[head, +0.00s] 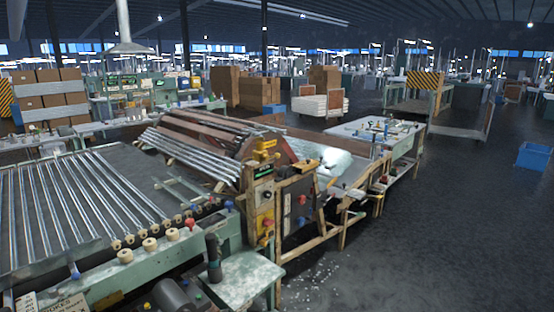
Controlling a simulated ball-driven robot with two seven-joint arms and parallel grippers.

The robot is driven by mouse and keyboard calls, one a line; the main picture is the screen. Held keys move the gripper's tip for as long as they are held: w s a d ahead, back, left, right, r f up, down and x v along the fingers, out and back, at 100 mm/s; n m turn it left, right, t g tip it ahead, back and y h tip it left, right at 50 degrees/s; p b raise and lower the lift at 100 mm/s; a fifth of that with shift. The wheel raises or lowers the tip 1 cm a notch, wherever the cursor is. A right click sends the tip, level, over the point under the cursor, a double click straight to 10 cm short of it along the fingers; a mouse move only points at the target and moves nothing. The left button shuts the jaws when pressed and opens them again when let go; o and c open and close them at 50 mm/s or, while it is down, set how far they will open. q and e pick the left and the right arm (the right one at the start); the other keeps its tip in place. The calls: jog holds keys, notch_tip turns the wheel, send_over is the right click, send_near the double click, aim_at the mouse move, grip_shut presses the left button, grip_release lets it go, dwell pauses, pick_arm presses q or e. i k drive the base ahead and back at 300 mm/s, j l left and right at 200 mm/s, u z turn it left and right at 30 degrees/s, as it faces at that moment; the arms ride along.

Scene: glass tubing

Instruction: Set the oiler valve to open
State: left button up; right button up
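I cannot tell for certain which part is the oiler valve or how it is set. An upright machine post (263,200) with a yellow top stands near the middle and carries small controls. A dark upright cylinder (214,258) stands at the left end of a worn pale-green ledge (242,278). Neither of my grippers is in view.
A bed of glass tubes (85,205) with a row of rollers (150,244) fills the left foreground. A wooden-framed bench (385,140) stands behind the post. Open dark floor (450,235) lies to the right, with a blue crate (535,156) at the far right.

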aim_at(264, 157)
jog(key=i+l+u, duration=0.15)
jog(key=i, duration=0.25)
jog(key=i+l+u, duration=0.2)
jog(key=i, duration=0.2)
jog(key=i+l+u, duration=0.15)
jog(key=i, duration=0.25)
jog(key=l, duration=0.1)
